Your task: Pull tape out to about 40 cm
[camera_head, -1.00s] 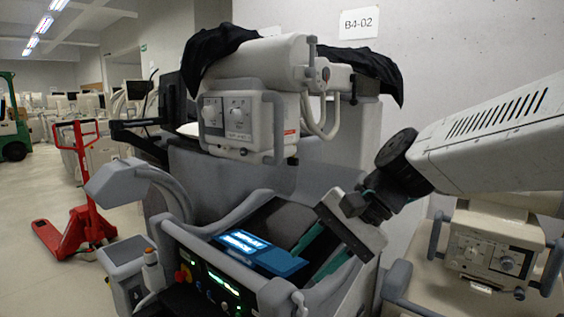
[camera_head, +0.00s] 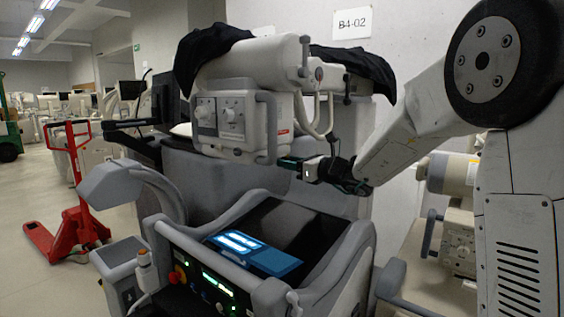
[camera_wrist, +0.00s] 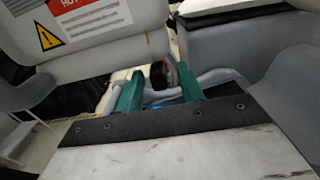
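I cannot make out a tape for certain in either view. My gripper (camera_head: 288,164) is raised above the console, beside the lower right of the white-grey imaging unit (camera_head: 228,118). In the wrist view my gripper (camera_wrist: 159,70) has two green fingers standing apart. A small round dark and reddish-brown thing (camera_wrist: 164,75) shows between or beyond the fingers, and a bit of blue lies below it. I cannot tell what these are or whether the fingers touch them. The unit's white casing (camera_wrist: 100,65) with red and yellow warning labels fills the wrist view's upper left.
A console (camera_head: 215,275) with a lit blue screen (camera_head: 255,254) stands below my gripper. A black cover (camera_head: 208,50) drapes over the unit. A grey handle (camera_head: 266,125) is close to my gripper. A red pallet jack (camera_head: 70,215) stands on open floor at the left.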

